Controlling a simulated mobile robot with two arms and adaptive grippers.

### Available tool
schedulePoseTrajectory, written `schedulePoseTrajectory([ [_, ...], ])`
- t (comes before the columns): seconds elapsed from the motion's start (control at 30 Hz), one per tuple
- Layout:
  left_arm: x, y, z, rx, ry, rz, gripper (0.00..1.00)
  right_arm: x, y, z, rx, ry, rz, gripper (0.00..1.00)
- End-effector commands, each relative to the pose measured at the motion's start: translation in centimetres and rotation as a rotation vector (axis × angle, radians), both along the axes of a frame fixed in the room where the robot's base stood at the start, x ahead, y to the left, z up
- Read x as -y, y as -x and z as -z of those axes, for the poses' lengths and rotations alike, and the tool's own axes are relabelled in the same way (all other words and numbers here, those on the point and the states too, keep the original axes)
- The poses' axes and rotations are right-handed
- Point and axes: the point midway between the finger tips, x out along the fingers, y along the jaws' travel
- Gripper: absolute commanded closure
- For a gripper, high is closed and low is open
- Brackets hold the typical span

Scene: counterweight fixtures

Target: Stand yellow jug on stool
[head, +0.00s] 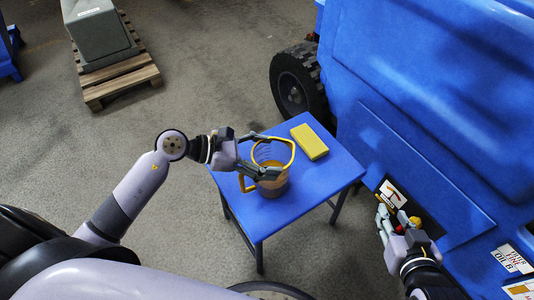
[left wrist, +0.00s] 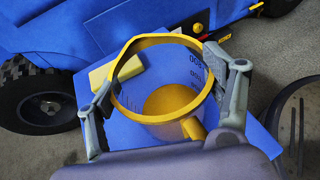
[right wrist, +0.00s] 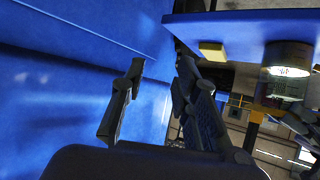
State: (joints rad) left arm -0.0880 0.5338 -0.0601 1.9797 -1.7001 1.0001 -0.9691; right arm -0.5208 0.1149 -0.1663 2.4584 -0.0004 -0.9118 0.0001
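The yellow jug (head: 272,187) has a clear body, a yellow rim and handle, and a yellow inside bottom. It is upright over the blue stool (head: 267,222) and appears to rest on its top. My left gripper (head: 262,153) has a finger on each side of the jug near the rim. In the left wrist view both fingers (left wrist: 160,75) press close against the jug (left wrist: 150,120). The jug also shows in the right wrist view (right wrist: 288,72). My right gripper (head: 392,218) is beside the blue machine, its fingers apart and empty in the right wrist view (right wrist: 158,75).
A yellow block (head: 310,142) lies on the stool's far part. The large blue machine (head: 440,110) with a black wheel (head: 297,85) stands close on the right. A grey weight (head: 98,35) sits on a wooden pallet (head: 122,82) at the back left. The floor between is clear.

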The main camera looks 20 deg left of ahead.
Motion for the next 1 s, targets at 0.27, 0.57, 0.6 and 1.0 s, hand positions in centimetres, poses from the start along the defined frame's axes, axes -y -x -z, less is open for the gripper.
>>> schedulePoseTrajectory([
  [0.27,0.0,0.0,0.0,0.0,0.0,0.0,0.06,-0.1,-0.1,-0.1,0.004,-0.002,-0.003,0.72],
  [0.57,0.0,0.0,0.0,0.0,0.0,0.0,0.05,-0.2,0.0,-0.1,0.002,-0.002,-0.003,0.72],
  [0.6,0.0,0.0,0.0,0.0,0.0,0.0,0.05,-0.2,0.0,-0.1,0.001,-0.002,-0.003,0.72],
  [1.0,-4.1,2.3,-2.1,-0.005,-0.004,-0.001,0.05,0.9,2.4,2.1,-0.166,0.036,0.011,0.72],
])
